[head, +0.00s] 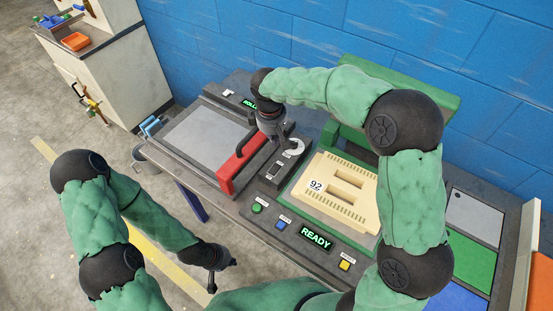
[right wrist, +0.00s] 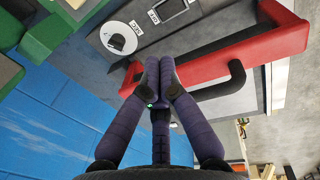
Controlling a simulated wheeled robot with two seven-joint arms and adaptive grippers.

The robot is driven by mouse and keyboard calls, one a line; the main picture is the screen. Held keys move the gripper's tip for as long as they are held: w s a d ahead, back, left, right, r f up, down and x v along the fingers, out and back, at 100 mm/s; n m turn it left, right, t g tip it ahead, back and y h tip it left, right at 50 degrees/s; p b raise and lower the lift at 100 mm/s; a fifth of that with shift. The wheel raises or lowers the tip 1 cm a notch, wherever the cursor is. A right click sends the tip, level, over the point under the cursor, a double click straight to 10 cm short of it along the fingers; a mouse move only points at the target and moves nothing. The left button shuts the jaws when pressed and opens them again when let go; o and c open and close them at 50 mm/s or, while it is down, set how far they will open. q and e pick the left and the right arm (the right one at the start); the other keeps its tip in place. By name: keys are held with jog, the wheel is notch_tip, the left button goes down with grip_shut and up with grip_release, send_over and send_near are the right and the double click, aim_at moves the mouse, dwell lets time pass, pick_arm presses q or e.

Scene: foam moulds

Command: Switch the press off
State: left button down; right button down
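The press (head: 300,225) has a green frame, a cream mould marked 92 and a lit READY display (head: 316,237). A round pale knob (head: 293,147) sits on the dark panel behind the mould; in the right wrist view the knob (right wrist: 118,42) is at upper left, beside small labels. My right gripper (head: 272,135) points down over the panel, left of the knob and close to the red handle (head: 240,160). In the right wrist view its fingertips (right wrist: 159,72) are together, with nothing seen between them. My left gripper (head: 223,276) hangs low in front of the table; its fingers are unclear.
The red handle also crosses the right wrist view (right wrist: 225,62), beyond the fingertips. Green (head: 257,208), blue (head: 281,224) and yellow (head: 345,265) buttons line the front. A grey plate (head: 205,135) lies left. A blue wall (head: 230,40) stands behind.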

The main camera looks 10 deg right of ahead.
aim_at(276, 167)
jog(key=f+b, duration=0.1)
jog(key=f, duration=0.3)
jog(key=f+b, duration=0.1)
jog(key=f, duration=0.4)
jog(key=w+d+f+b, duration=0.1)
jog(key=f, duration=0.3)
jog(key=shift+f+b, duration=0.15)
jog(key=shift+b, duration=0.15)
jog(key=shift+d+f, duration=0.1)
jog(key=shift+f, duration=0.25)
jog(key=shift+w+d+f, duration=0.1)
jog(key=shift+f, duration=0.2)
jog(key=shift+s+a+r, duration=0.3)
jog(key=shift+s+a, duration=0.2)
jog(key=shift+a, duration=0.05)
notch_tip(276, 167, up, 12)
jog(key=s+a, duration=0.1)
dwell(0.4)
